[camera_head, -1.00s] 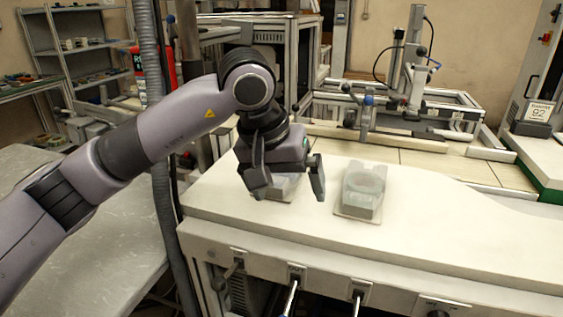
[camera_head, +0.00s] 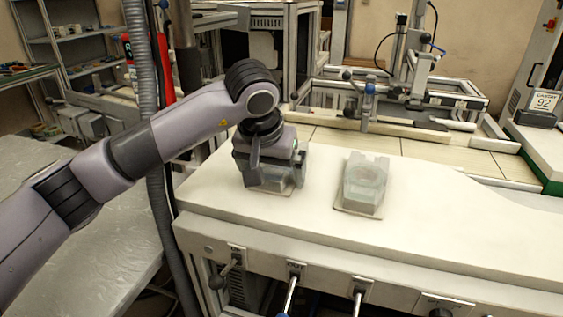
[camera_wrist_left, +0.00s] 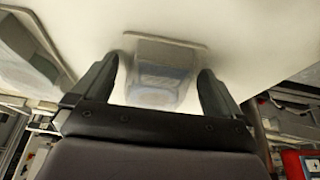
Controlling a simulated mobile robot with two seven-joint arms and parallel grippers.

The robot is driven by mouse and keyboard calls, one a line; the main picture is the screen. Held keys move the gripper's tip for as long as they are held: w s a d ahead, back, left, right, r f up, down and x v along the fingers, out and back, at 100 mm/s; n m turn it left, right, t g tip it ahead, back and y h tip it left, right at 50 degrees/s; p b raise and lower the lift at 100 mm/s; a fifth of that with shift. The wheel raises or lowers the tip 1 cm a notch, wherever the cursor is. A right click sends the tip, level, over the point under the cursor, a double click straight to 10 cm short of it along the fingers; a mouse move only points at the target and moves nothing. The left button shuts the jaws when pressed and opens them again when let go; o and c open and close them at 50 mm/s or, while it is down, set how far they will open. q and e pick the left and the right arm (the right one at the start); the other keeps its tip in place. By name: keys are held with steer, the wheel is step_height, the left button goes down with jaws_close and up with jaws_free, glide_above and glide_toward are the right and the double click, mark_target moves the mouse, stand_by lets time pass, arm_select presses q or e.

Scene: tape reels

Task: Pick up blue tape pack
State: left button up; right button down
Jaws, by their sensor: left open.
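A clear tape pack with a bluish tint (camera_wrist_left: 160,78) lies on the white bench top between the two fingers of my left gripper (camera_wrist_left: 158,68). In the head view, this pack (camera_head: 280,184) is partly hidden under my left gripper (camera_head: 274,178). The gripper points down with its fingers on either side of the pack. It is open, and gaps show between pack and fingers in the wrist view. A second clear pack (camera_head: 364,186) lies to the right on the bench, apart from the gripper. My right gripper is out of view.
The white bench top (camera_head: 450,225) is clear to the right and in front of the packs. Levers and knobs line its front edge. A metal frame fixture (camera_head: 400,95) stands behind it. A grey hose (camera_head: 145,110) hangs at the left.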

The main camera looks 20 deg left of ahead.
arm_select(q)
steer(key=c, duration=0.9)
steer(key=shift+r, duration=0.15)
